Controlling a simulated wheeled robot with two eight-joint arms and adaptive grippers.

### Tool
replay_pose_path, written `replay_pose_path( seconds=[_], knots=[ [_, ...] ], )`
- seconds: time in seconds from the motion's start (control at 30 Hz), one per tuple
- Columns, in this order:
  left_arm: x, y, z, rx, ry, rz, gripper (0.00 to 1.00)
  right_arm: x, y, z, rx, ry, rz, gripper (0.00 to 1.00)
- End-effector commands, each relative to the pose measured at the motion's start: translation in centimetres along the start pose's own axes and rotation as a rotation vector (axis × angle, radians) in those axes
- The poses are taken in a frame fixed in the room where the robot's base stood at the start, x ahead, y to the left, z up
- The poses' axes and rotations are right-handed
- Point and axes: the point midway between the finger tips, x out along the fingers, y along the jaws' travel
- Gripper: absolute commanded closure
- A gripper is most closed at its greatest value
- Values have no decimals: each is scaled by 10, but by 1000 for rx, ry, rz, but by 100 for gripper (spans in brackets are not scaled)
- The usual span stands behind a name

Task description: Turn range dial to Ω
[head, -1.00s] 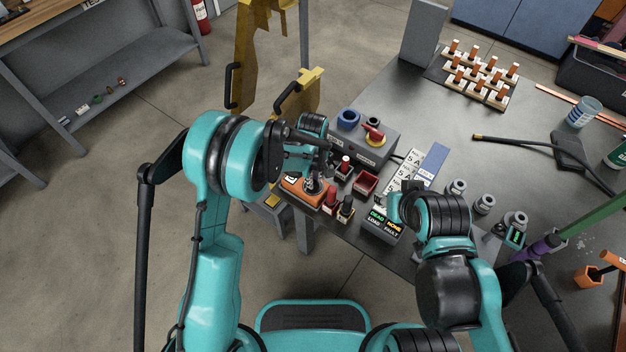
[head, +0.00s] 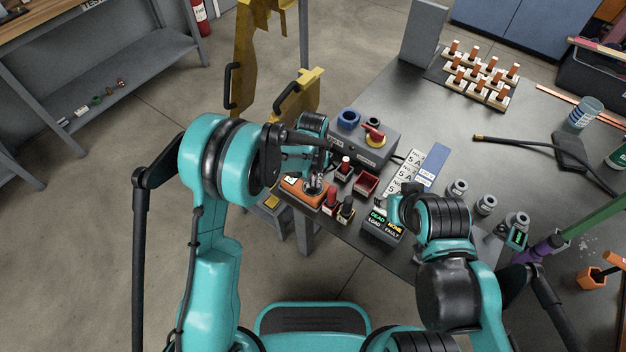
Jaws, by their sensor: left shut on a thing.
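An orange multimeter (head: 298,193) lies at the near left corner of the grey table. My left gripper (head: 313,184) points down over it and is shut at its range dial. The fingers hide most of the dial, so its pointer and the Ω mark cannot be read. My right arm reaches over the front of the table beside the small display box. Its gripper (head: 393,203) is small and partly hidden by its own wrist, and its fingers cannot be made out clearly.
Red and black probe plugs (head: 331,198) stand right of the meter. A grey box with a red switch (head: 374,134) is behind it.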

Motion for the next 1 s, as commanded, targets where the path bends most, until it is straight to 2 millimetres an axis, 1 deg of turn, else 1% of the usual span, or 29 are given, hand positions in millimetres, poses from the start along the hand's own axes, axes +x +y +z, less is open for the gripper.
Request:
replay_pose_path(
  seconds=[0.3,0.73,0.77,0.8,0.83,1.0],
  knots=[
    [0,0,0,82,0,0,100,1,0,0,0,0,0,60],
    [0,0,0,89,0,0,100,1,0,0,0,0,0,60],
    [0,0,0,89,0,0,81,1,0,0,0,0,0,60],
    [0,0,0,89,0,0,70,1,0,0,0,0,0,60],
    [0,0,0,89,0,0,65,1,0,0,0,0,0,60],
    [0,0,0,88,0,0,65,1,0,0,0,0,0,60]
  ],
)
